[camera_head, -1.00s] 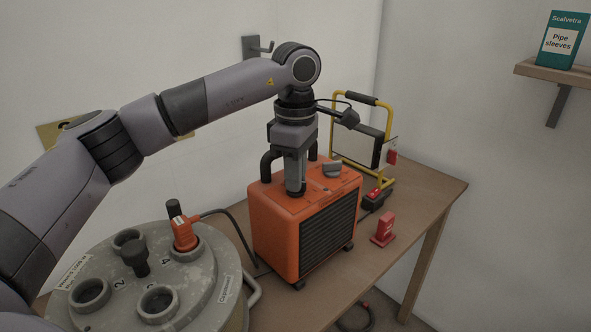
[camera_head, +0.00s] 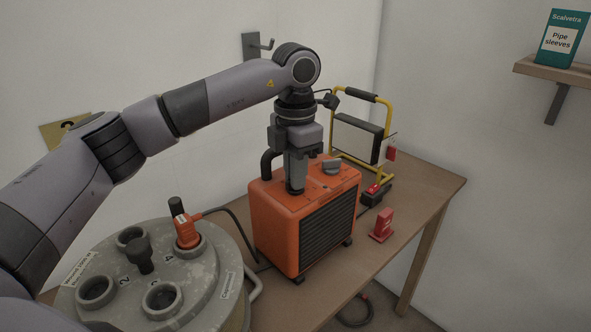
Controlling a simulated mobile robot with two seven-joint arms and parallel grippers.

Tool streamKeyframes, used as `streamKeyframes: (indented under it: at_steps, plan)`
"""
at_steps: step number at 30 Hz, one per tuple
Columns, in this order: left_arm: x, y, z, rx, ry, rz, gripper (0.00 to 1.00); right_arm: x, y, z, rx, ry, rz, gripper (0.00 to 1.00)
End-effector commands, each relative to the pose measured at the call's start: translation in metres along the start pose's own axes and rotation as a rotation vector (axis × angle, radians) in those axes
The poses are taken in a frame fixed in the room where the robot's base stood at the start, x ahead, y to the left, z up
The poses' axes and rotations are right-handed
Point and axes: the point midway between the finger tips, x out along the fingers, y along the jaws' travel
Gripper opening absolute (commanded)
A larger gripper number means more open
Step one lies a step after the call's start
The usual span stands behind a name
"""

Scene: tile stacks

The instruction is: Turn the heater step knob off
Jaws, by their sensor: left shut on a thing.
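The orange heater (camera_head: 277,219) stands on the table, with a black grille on its front and a dark handle on top. My left gripper (camera_head: 296,189) points straight down onto the heater's top, near its front left part. It is shut on a knob there, which the fingers almost wholly hide, so its pointer cannot be read. A second, grey knob (camera_head: 331,167) shows free on the heater's top, to the right of the gripper. My right gripper is not in view.
A grey round drum (camera_head: 205,290) with sockets and an orange plug (camera_head: 187,233) stands at the front left. A yellow-framed work lamp (camera_head: 357,138) is behind the heater.

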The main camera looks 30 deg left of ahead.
Motion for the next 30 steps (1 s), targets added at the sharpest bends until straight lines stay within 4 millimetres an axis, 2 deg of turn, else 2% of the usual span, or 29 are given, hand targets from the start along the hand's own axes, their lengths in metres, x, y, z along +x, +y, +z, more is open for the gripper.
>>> streamKeyframes:
  at_steps: [30]
  plan:
    - [-0.0019, 0.0004, 0.0007, -0.965, -0.005, -0.001, 0.0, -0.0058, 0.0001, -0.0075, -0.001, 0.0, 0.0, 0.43]
